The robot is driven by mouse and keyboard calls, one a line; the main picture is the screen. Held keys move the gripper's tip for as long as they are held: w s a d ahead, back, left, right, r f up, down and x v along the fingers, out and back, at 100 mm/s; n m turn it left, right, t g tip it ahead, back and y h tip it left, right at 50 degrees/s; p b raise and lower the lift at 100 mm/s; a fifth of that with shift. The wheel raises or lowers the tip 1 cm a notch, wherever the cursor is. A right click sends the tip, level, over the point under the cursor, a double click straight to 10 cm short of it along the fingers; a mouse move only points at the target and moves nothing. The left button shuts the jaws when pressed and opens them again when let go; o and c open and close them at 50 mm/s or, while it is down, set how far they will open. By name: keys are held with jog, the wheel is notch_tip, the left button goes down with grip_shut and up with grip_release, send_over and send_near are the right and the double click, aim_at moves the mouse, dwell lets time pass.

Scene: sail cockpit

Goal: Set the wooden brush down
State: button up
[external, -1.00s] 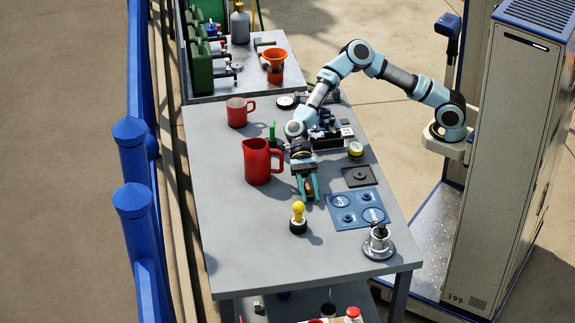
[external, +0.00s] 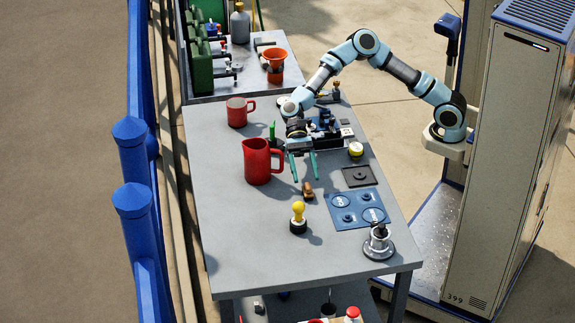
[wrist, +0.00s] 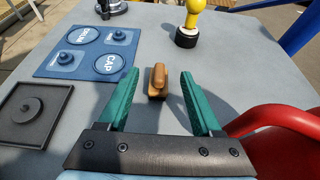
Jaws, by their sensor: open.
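The wooden brush (external: 307,190) stands on the grey table (external: 240,255), between the yellow-knobbed tool and the red pitcher's side of the table. In the wrist view the brush (wrist: 157,82) lies just beyond my fingertips, centred between them. My gripper (external: 303,167) is open and empty, with its green fingers spread; it is behind the brush and apart from it. The gripper also shows in the wrist view (wrist: 157,88).
A red pitcher (external: 257,163) stands close left of my gripper. A yellow-knobbed tool (external: 298,218) is in front of the brush. A blue mat (external: 345,221) and a black square plate (external: 358,177) lie to the right. The front left of the table is clear.

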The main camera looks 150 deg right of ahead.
jog(key=shift+v, duration=2.3)
